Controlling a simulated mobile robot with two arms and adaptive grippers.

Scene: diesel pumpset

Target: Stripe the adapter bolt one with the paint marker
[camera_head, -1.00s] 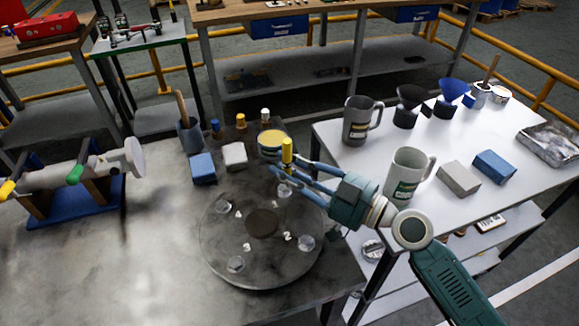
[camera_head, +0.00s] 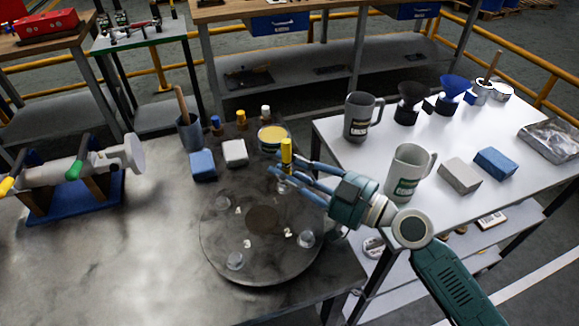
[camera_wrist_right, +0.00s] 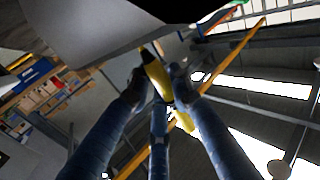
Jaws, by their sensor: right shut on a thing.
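My right gripper (camera_head: 283,174) is shut on the yellow paint marker (camera_head: 287,152), which stands roughly upright in its fingers. It is over the back right part of a round dark flange plate (camera_head: 215,248), near one bolt. I cannot tell which is bolt one or whether the marker's tip touches anything. In the right wrist view the yellow marker (camera_wrist_right: 157,74) lies between the blue fingers (camera_wrist_right: 158,90). My left gripper is not in view.
Behind the plate stand a blue block (camera_head: 203,165), a white block (camera_head: 235,153), a yellow-topped tin (camera_head: 273,137) and a dark cup (camera_head: 191,134). A grey part on a blue stand (camera_head: 80,200) is left. A white table (camera_head: 450,210) with mugs is right.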

